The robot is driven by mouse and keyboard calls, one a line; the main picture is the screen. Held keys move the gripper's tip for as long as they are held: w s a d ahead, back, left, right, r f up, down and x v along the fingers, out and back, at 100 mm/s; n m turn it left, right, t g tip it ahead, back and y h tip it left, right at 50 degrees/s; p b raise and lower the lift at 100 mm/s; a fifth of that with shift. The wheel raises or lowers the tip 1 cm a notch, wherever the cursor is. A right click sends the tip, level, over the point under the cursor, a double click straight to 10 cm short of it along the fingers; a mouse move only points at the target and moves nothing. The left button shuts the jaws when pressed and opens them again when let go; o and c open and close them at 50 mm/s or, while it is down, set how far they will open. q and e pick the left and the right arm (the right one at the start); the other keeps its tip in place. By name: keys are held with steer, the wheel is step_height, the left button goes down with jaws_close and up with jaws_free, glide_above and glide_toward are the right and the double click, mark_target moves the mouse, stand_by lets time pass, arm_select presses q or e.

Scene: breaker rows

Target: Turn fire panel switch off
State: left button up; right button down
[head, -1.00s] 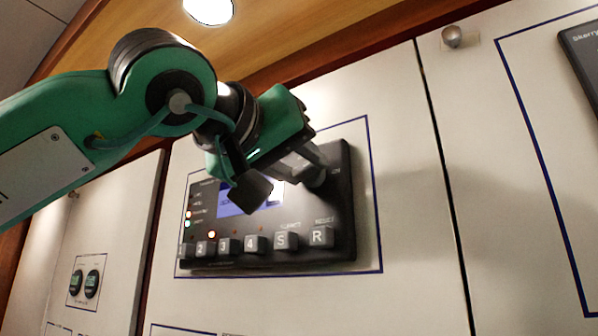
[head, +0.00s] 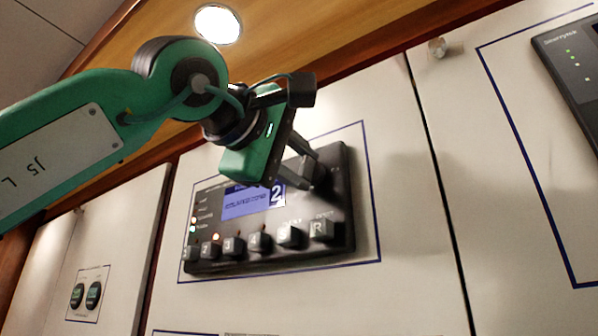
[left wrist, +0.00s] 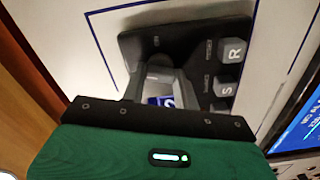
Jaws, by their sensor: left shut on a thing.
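The fire panel (head: 215,262) is a black box on the white wall with a blue display (head: 246,202), and a row of grey buttons (head: 258,242). Its dark round switch (head: 323,182) is at the panel's upper right, mostly hidden by my fingers. My left gripper (head: 314,171) reaches in from the upper left and is shut on the switch. In the left wrist view, the grey fingers (left wrist: 162,75) close at the panel's corner, beside the S and R buttons (left wrist: 231,54). My right gripper is not in view.
Another dark panel (head: 572,65) is at the upper right. A small round knob (head: 437,47) sits on the wall cabinet. A wooden ledge (head: 330,40) runs above. The wall right of the panel is clear.

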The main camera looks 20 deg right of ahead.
arm_select(q)
steer(key=shift+f+n+b, duration=0.1)
steer(key=shift+n+b, duration=0.55)
steer(key=shift+n, duration=1.35)
steer(key=o, duration=1)
steer(key=shift+c, duration=0.2)
steer(key=shift+a, duration=0.15)
steer(key=shift+s+a+b, duration=0.25)
steer(key=shift+b, duration=0.1)
steer(key=b+v, duration=0.3)
steer(key=v, duration=1)
steer(key=shift+b, duration=0.35)
